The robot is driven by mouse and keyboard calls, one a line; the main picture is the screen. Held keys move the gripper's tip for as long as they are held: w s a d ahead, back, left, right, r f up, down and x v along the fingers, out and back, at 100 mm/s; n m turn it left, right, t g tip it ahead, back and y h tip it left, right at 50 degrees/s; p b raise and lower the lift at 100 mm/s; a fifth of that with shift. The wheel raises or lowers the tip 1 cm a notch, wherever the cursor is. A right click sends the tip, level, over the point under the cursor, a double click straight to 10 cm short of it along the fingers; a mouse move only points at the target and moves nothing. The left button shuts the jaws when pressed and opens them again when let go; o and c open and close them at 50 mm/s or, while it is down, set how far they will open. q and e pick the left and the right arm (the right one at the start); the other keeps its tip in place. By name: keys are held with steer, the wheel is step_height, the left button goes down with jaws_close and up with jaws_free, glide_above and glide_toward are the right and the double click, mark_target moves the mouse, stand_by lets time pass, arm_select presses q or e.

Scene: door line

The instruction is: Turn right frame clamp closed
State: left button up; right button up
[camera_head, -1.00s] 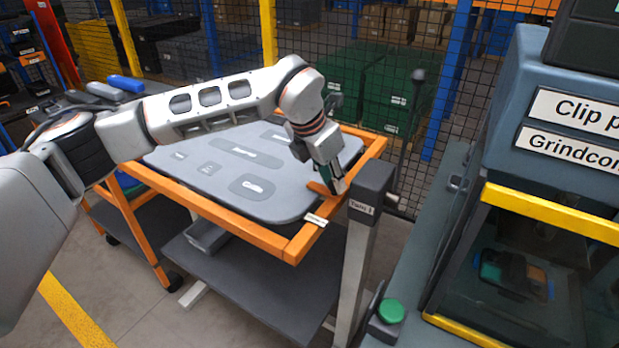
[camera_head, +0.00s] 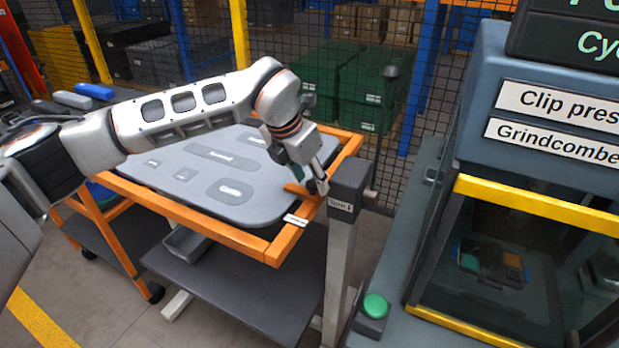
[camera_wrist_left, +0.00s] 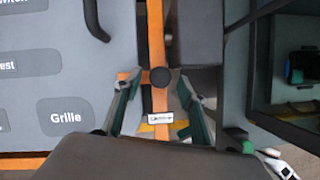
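The right frame clamp is an orange lever (camera_head: 296,189) on the right rail of the orange frame, reaching inward over the grey panel. In the left wrist view a black round knob (camera_wrist_left: 161,77) sits on the rail, with a short orange piece of the lever (camera_wrist_left: 131,74) to its left. My left gripper (camera_head: 312,181) points down at the clamp. In the wrist view its two fingers (camera_wrist_left: 158,84) are apart, one on each side of the rail and knob. The left fingertip is close to the lever; I cannot tell if they touch. My right gripper is out of view.
The grey panel (camera_head: 205,165) with labelled recesses lies in the orange frame. A dark-topped grey post (camera_head: 340,235) stands close right of the gripper. The clip press (camera_head: 530,200) and a green button (camera_head: 375,305) are further right. A mesh fence (camera_head: 400,60) stands behind.

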arm_select(q)
steer(key=v, duration=1.2)
